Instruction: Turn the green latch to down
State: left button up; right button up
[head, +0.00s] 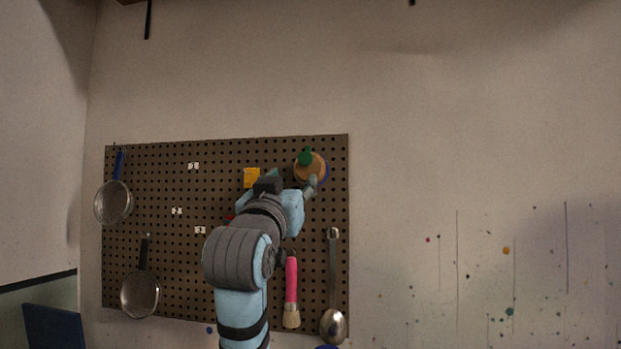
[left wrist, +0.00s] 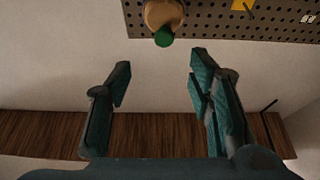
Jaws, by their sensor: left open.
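The green latch (head: 305,157) sticks out from the upper part of a round tan disc (head: 317,170) near the pegboard's upper right corner. It points up and slightly left in the head view. My left gripper (head: 296,188) is just below and left of the disc there, and my arm hides part of the board. In the left wrist view, the green latch (left wrist: 164,38) and tan disc (left wrist: 163,13) lie at the top, beyond the fingertips. The left gripper (left wrist: 160,68) is open, with nothing between its fingers. My right gripper is not in view.
The pegboard (head: 180,265) holds two strainers (head: 113,203) at left, a pink-handled brush (head: 291,280) and a metal ladle (head: 333,325) below the disc. A yellow square (head: 251,177) is left of the disc. The wall to the right is bare except for paint spots.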

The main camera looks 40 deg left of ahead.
aim_at(305, 160)
pick_arm(q)
jog(key=p+x, duration=0.1)
jog(key=x, duration=0.3)
jog(key=p+x, duration=0.2)
jog(key=x, duration=0.3)
jog(key=p+x, duration=0.2)
jog(key=x, duration=0.3)
jog(key=shift+s+a+r, duration=0.15)
jog(key=shift+a, duration=0.15)
jog(key=shift+c, duration=0.3)
grip_shut()
